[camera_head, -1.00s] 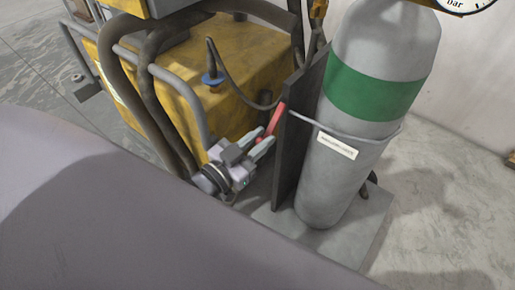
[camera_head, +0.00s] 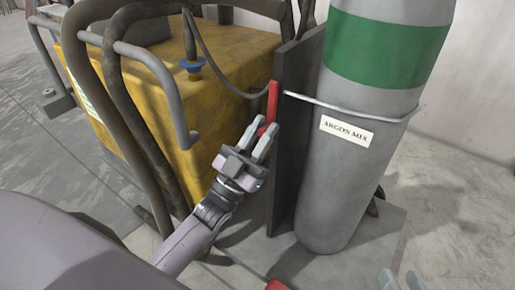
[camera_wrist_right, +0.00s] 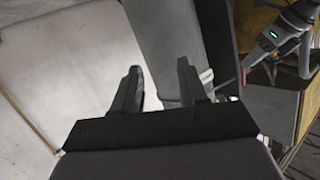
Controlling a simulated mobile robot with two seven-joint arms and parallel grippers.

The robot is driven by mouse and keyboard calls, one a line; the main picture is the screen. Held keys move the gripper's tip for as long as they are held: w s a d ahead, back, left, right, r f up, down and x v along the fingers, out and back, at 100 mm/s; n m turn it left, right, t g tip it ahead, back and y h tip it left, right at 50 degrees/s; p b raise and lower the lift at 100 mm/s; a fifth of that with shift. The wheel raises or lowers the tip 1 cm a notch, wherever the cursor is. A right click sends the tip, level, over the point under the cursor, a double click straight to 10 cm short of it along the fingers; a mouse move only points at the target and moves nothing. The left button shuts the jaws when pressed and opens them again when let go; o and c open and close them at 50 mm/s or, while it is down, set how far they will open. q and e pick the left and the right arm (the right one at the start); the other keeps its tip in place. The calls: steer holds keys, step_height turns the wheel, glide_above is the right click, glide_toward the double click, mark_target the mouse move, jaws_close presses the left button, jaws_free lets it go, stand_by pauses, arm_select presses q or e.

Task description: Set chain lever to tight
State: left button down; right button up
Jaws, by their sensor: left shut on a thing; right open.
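The red chain lever (camera_head: 272,100) stands nearly upright beside the dark back plate, left of the gas cylinder (camera_head: 345,180). A thin grey band (camera_head: 350,107), seemingly the chain, crosses the cylinder's front at about the lever's height. My left gripper (camera_head: 262,136) is shut on the lower part of the lever, whose upper part sticks out above the fingers. The lever also shows as a small red bit in the right wrist view (camera_wrist_right: 243,76), beside the left gripper (camera_wrist_right: 285,45). My right gripper (camera_wrist_right: 160,72) is open and empty; its fingertips show at the head view's lower right (camera_head: 402,280).
The dark back plate (camera_head: 295,140) stands between lever and cylinder. A yellow machine (camera_head: 150,80) with grey tube rails (camera_head: 185,110) lies left of my left gripper. The floor right of the cylinder (camera_head: 460,190) is clear.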

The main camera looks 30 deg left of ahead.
arm_select(q)
steer(key=shift+w+d+f+t+b, duration=0.2)
steer(key=shift+w+t+b, duration=0.2)
steer(key=shift+b, duration=0.3)
steer(key=shift+h, duration=0.4)
arm_select(e)
steer(key=shift+s+d+n+t, duration=0.25)
steer(key=shift+d+n+t, duration=0.25)
steer(key=shift+d, duration=0.25)
arm_select(q)
steer(key=shift+r+m, duration=0.15)
steer(key=shift+m, duration=0.15)
arm_select(e)
steer(key=shift+r, duration=0.15)
arm_select(q)
steer(key=c, duration=1)
jaws_free()
steer(key=shift+w, duration=0.1)
steer(key=v, duration=0.7)
steer(key=shift+p, duration=0.35)
arm_select(e)
steer(key=shift+w+a+f, duration=0.15)
steer(key=shift+a+f, duration=0.1)
steer(key=shift+r, duration=0.1)
